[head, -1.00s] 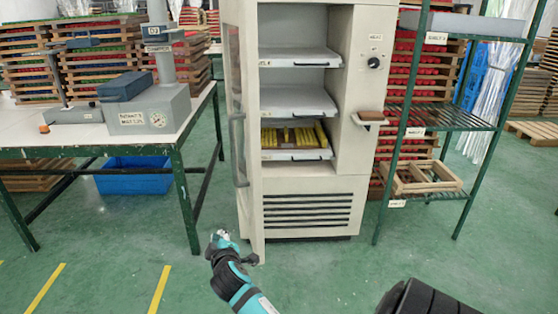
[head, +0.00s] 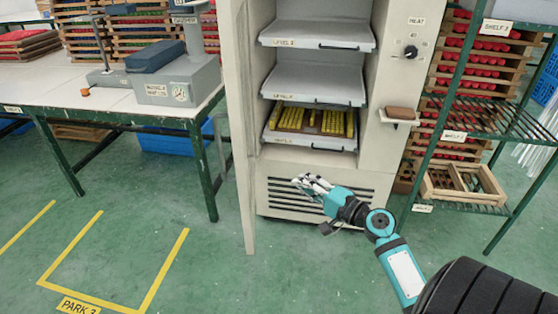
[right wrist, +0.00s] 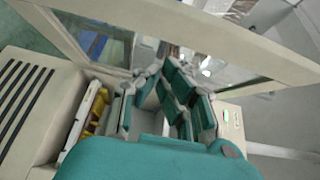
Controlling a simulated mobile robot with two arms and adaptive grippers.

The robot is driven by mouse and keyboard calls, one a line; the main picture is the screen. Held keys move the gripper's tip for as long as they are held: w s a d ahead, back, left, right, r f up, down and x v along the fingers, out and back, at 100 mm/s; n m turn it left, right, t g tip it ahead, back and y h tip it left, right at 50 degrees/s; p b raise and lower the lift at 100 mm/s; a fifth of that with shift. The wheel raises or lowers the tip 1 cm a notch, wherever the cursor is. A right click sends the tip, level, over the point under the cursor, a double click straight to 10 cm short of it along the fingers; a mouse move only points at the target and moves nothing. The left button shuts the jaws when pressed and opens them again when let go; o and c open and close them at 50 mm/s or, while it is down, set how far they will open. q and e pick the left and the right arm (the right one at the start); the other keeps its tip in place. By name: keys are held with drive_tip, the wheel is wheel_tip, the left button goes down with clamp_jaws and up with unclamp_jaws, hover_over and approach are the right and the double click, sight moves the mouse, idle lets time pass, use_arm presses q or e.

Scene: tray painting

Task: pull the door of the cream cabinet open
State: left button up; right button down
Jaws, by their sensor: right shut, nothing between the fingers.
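The cream cabinet (head: 385,150) stands ahead with its interior exposed. Its door (head: 243,150) stands open on the left, jutting towards me and seen almost edge-on in the head view. Its handle cannot be made out now. My right gripper (head: 301,183) is shut and empty, in front of the vented lower panel, right of the door on its inner side. In the right wrist view the fingers (right wrist: 168,60) point towards the glazed door (right wrist: 200,35); I cannot tell whether they touch it. My left gripper is not in view.
Shelves inside hold trays, the lowest with yellow pieces (head: 318,120). A green-legged table (head: 100,108) stands left of the door and a green rack (head: 460,137) stands right. Open floor with yellow parking lines (head: 110,250) lies at front left.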

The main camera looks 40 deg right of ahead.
drive_tip(key=w+a+p, duration=0.3)
drive_tip(key=w+a, duration=0.2)
drive_tip(key=w, duration=0.7)
drive_tip(key=shift+a+p, duration=0.15)
drive_tip(key=shift+p, duration=0.15)
drive_tip(key=shift+w, duration=0.1)
drive_tip(key=shift+a+r, duration=0.1)
